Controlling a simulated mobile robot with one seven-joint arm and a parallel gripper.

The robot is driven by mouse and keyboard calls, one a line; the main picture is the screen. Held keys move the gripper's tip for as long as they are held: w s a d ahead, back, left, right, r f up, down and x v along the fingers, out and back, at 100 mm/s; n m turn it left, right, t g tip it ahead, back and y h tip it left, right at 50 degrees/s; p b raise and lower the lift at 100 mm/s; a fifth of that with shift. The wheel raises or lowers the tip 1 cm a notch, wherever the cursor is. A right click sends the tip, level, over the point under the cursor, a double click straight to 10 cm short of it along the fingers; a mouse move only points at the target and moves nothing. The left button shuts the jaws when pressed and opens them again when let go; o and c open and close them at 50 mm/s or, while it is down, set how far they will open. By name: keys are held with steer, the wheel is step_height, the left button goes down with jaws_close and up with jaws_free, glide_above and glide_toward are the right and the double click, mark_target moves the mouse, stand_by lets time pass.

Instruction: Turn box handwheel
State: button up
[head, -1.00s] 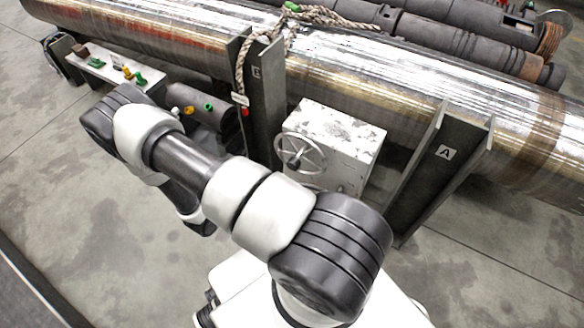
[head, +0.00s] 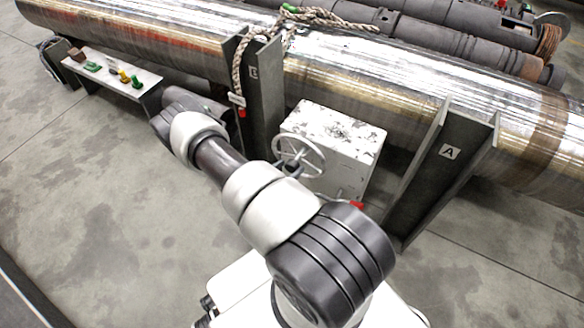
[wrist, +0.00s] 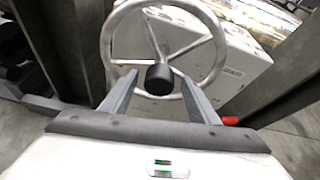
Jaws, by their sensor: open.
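The metal handwheel (head: 299,153) is mounted on the left side of a white, worn box (head: 341,136). In the wrist view the handwheel (wrist: 159,79) fills the upper middle, with a round silver rim, thin spokes and a black hub. My gripper (wrist: 159,76) is open and empty. Its two grey fingers appear on either side of the hub, below the upper rim. I cannot tell if they touch the wheel. In the head view my gripper is mostly hidden behind my own arm.
Dark steel supports marked B (head: 258,100) and A (head: 440,160) flank the box under a large shiny pipe (head: 400,85). A red-tipped part (head: 357,205) sticks out low by the box. A rope (head: 325,17) lies on the pipe. A small bench (head: 150,82) stands left.

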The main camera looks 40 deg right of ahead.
mark_target(297, 159)
steer(key=shift+x, duration=1.3)
jaws_close()
